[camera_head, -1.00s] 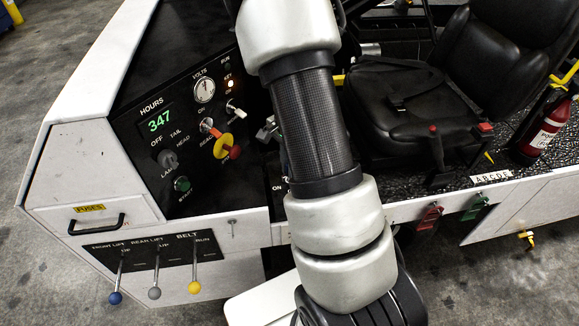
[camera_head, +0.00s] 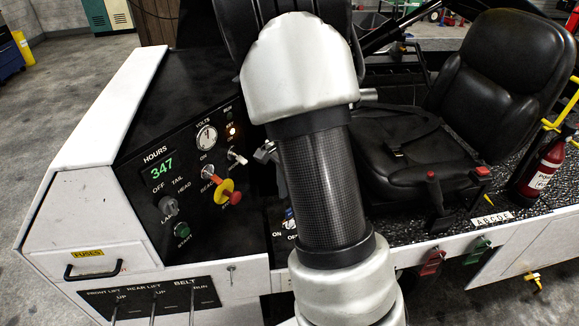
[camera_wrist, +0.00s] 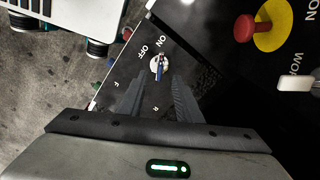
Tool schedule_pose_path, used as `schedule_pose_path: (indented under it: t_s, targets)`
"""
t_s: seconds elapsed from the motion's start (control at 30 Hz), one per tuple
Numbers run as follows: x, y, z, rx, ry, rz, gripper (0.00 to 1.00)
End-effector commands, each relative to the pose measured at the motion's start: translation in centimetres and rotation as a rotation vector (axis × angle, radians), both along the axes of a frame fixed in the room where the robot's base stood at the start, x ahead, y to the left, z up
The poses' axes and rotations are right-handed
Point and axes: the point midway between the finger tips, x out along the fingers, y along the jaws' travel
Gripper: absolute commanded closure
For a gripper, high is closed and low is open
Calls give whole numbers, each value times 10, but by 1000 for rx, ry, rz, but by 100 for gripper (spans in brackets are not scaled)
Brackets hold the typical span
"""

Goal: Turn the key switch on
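The key switch (camera_wrist: 158,66) is a small round silver switch on a dark panel marked ON and OFF. In the wrist view it sits just beyond my gripper (camera_wrist: 154,84), roughly in line with the space between the fingertips. The two fingers are apart, with nothing seen held between them. I cannot tell for sure which mark the key points to. In the head view the switch (camera_head: 289,214) shows small beside the ON and OFF marks, partly behind my arm. My fingers are mostly hidden behind the arm there.
A red button on a yellow disc (camera_wrist: 275,25) and a pale-handled toggle (camera_wrist: 296,83) lie right of the switch in the wrist view. The dash panel (camera_head: 200,240) has a gauge and knobs.

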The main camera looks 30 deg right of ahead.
Motion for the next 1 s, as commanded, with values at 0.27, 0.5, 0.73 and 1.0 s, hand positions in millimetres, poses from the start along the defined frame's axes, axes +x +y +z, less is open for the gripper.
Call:
schedule_pose_path:
  t_s: [0.27,0.5,0.73,1.0]
  targets:
    - [1,0,67,-1,-5,1,68]
    - [0,0,93,0,-1,0,68]
    - [0,0,97,0,0,-1,68]
    - [0,0,97,0,0,-1,68]
